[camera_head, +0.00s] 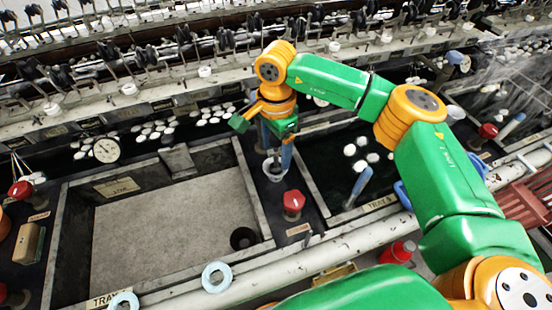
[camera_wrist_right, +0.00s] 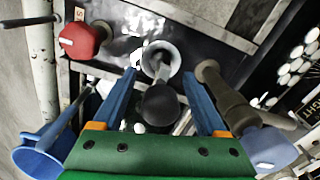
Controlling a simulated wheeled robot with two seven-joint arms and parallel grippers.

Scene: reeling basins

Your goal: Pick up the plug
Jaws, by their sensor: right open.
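A dark, round-headed piece, which looks like the plug (camera_wrist_right: 160,104), stands on a stem in a pale cup (camera_wrist_right: 164,56) in the right wrist view. Its head lies between the two blue fingers of my right gripper (camera_wrist_right: 159,73), with gaps on both sides. In the head view the right gripper (camera_head: 277,158) points down over the pale cup (camera_head: 274,176) on the dark ledge between two basins. The fingers are apart and hold nothing; they hide most of the plug there. My left gripper is out of view.
A red knob (camera_head: 293,202) stands just in front of the cup. The left basin (camera_head: 160,235) has a dark round spot (camera_head: 243,238), perhaps a drain. A blue-handled tool (camera_head: 359,186) leans in the right basin, with white cocoons (camera_head: 361,165) floating nearby.

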